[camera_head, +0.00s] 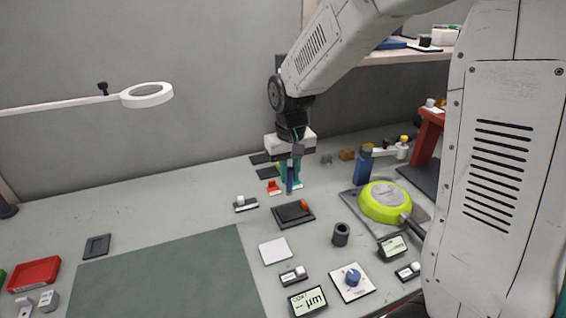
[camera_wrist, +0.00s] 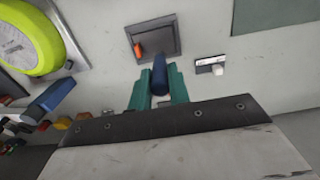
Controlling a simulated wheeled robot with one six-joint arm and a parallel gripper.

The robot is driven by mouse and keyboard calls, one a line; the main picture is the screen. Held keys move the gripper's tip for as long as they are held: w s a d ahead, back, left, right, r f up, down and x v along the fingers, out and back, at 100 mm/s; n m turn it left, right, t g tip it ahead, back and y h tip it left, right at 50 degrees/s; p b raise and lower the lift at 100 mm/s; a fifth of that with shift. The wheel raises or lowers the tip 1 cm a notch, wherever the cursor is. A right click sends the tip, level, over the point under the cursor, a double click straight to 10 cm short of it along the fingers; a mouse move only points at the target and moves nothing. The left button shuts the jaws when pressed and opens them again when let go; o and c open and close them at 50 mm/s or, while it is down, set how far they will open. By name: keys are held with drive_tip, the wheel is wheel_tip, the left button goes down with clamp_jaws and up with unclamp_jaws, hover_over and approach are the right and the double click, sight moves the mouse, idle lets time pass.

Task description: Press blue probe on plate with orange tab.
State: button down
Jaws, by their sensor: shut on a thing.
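The blue probe (camera_head: 289,182) is held upright between the green fingers of my gripper (camera_head: 290,180). In the wrist view the probe (camera_wrist: 159,76) sits between the two fingers of my gripper (camera_wrist: 158,88), which are shut on it. The dark square plate with the orange tab (camera_head: 288,217) lies on the bench in front of the gripper. The orange tab (camera_head: 304,204) is at its right back edge. In the wrist view the plate (camera_wrist: 165,37) lies just beyond the probe's end, with the tab (camera_wrist: 138,49) on its left. Whether the probe touches anything is not clear.
A lime-green pan (camera_head: 385,201) sits on a square plate at the right, with a blue post (camera_head: 363,168) behind it. A dark cylinder (camera_head: 341,234), a white square (camera_head: 274,251), a dial (camera_head: 352,279) and display units (camera_head: 308,301) stand nearer. A green mat (camera_head: 170,275) lies left.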

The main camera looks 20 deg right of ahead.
sight(289, 195)
drive_tip(key=shift+f, duration=2.95)
drive_tip(key=shift+f, duration=0.6)
drive_tip(key=shift+r, duration=0.15)
drive_tip(key=shift+r, duration=3.45)
